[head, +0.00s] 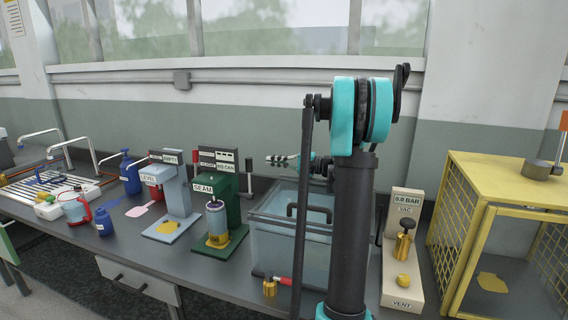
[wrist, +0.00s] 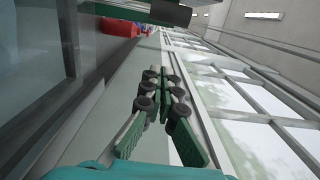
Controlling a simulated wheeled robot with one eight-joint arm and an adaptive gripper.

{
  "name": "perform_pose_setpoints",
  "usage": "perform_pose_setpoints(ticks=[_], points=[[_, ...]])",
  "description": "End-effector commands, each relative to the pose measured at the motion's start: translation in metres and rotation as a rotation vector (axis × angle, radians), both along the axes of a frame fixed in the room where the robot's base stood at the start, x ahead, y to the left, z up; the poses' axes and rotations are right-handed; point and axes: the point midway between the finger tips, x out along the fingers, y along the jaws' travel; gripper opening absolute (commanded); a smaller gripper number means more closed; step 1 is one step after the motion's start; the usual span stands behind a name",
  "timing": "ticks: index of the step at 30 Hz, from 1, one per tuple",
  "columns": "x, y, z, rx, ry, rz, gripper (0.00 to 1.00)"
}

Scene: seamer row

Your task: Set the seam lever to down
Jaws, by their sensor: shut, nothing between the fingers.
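The green seamer (head: 228,180) stands on the bench left of the clear tank, with a SEAM label and small display plates. A can (head: 216,217) stands on its yellow plate (head: 219,241). A thin dark upright piece at the seamer's right side looks like the seam lever (head: 249,178); its exact position is hard to tell. My gripper (head: 275,160) is to the right of the seamer, at about the height of its top, pointing left and apart from it. Its fingers, also in the wrist view (wrist: 160,95), are shut and empty.
A clear tank (head: 262,235) stands below my gripper. A grey-blue LEVEL machine (head: 172,190) stands left of the seamer. A cream vacuum panel (head: 402,255) and a yellow cage (head: 500,180) are at right. The window wall (head: 250,90) lies behind.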

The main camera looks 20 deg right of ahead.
Motion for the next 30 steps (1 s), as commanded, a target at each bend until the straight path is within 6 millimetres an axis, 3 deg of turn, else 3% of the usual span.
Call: perform_pose_setpoints(ticks=[4, 12, 30], points=[[0.014, 0.026, 0.0, 0.0, 0.0, 0.004, 0.0], [-0.01, 0.048, 0.001, 0.0, 0.0, 0.001, 0.0], [-0.022, 0.056, 0.003, -0.034, -0.051, 0.0, 0.0]])
